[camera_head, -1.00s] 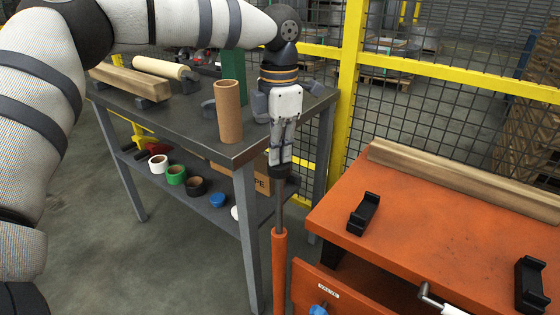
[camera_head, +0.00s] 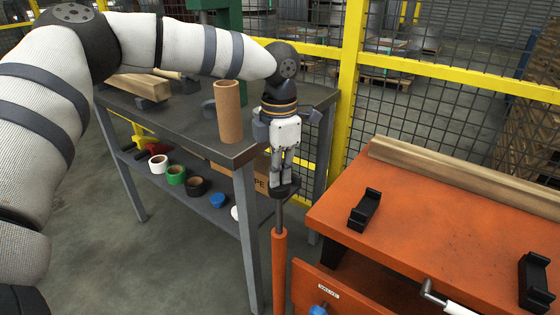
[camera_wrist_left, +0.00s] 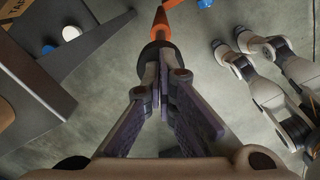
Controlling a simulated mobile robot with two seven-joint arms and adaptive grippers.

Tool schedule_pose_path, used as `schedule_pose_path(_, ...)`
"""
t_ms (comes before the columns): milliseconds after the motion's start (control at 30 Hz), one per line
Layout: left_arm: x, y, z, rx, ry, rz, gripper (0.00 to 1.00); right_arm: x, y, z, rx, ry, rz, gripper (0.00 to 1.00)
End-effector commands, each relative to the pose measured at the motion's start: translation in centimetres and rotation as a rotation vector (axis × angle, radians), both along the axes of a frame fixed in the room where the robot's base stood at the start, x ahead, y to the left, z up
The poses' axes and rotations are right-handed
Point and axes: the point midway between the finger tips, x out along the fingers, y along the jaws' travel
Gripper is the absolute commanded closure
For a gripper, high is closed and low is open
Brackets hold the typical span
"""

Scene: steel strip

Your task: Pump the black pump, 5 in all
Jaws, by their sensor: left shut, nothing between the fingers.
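The pump stands on the floor between the grey workbench and the orange table. It has an orange barrel (camera_head: 280,265), a thin grey rod (camera_head: 280,218) and a black handle (camera_head: 285,192) on top. My left gripper (camera_head: 281,183) points down, shut and empty, with its fingertips at the top of the handle. In the left wrist view the shut fingertips (camera_wrist_left: 164,56) lie over the black handle (camera_wrist_left: 149,50) and hide part of it; the orange barrel (camera_wrist_left: 161,22) shows beyond. A short length of rod shows above the barrel.
The grey workbench (camera_head: 190,120) beside the pump bears a brown cardboard tube (camera_head: 229,112) near its corner. The orange table (camera_head: 430,225) stands close on the right, with black brackets (camera_head: 365,210) on top. A yellow-framed mesh fence (camera_head: 350,90) stands behind.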

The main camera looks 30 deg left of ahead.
Motion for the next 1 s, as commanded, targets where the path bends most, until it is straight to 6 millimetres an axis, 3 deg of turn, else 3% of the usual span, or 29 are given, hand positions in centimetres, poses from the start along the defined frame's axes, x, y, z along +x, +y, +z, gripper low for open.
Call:
schedule_pose_path(100,-0.1,0.1,-0.9,0.001,0.009,0.001,1.00,-0.2,0.0,-0.2,0.000,0.006,0.000,0.60)
schedule_pose_path(267,-0.1,0.1,-0.7,0.001,0.007,0.001,1.00,-0.1,0.0,-0.1,0.000,0.004,0.000,0.60)
schedule_pose_path(700,0.0,0.1,5.2,0.001,0.005,0.001,1.00,0.2,0.0,0.2,0.000,-0.007,0.000,0.60)
schedule_pose_path(1000,-0.1,0.0,5.5,0.001,0.004,0.000,1.00,0.2,0.0,0.2,0.000,-0.008,0.000,0.60)
